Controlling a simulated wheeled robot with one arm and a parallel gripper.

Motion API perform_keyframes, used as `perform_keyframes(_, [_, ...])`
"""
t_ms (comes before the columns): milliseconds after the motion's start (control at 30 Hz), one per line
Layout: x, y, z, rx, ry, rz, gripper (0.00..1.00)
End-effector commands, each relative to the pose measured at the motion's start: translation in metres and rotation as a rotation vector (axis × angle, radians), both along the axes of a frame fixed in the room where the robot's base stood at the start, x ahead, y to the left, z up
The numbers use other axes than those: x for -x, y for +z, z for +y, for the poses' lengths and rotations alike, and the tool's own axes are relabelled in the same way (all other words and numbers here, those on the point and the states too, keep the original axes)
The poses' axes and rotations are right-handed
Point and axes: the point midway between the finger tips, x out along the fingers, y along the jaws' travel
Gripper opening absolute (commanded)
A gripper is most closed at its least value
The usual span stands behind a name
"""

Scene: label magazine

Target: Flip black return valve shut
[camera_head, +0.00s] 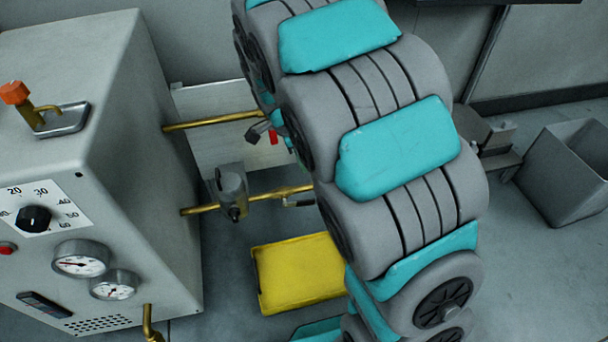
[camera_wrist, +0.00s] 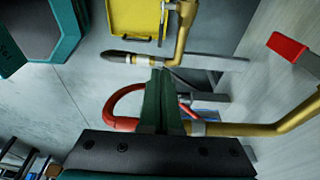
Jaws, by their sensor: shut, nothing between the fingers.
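My gripper (camera_wrist: 160,76) is shut and empty in the wrist view, its dark green fingers pressed together. Just beyond its tips is a dark tapered handle (camera_wrist: 118,58) with a brass collar, joined to a brass pipe (camera_wrist: 184,32). It looks like the black valve handle; I see a small gap or light contact with the fingertips, and cannot tell which. In the head view my arm hides my gripper. There a black handle end (camera_head: 258,132) shows beside the upper brass pipe (camera_head: 212,121), and a grey valve body (camera_head: 232,187) sits on the lower brass pipe (camera_head: 274,192).
A red handle (camera_wrist: 288,46) stands at right in the wrist view, and a red loop (camera_wrist: 118,108) lies left of my fingers. A yellow tray (camera_head: 296,272) lies below the pipes. The grey cabinet (camera_head: 120,130) is at left, a grey bin (camera_head: 565,185) at right.

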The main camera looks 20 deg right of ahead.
Motion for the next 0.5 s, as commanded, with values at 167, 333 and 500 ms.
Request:
perform_keyframes(167, [0.001,-0.031,-0.007,0.001,-0.001,0.007,0.0])
perform_keyframes(333, [0.002,-0.065,-0.014,-0.001,-0.001,0.007,0.0])
perform_keyframes(500, [0.002,-0.095,-0.019,0.0,0.002,0.007,0.0])
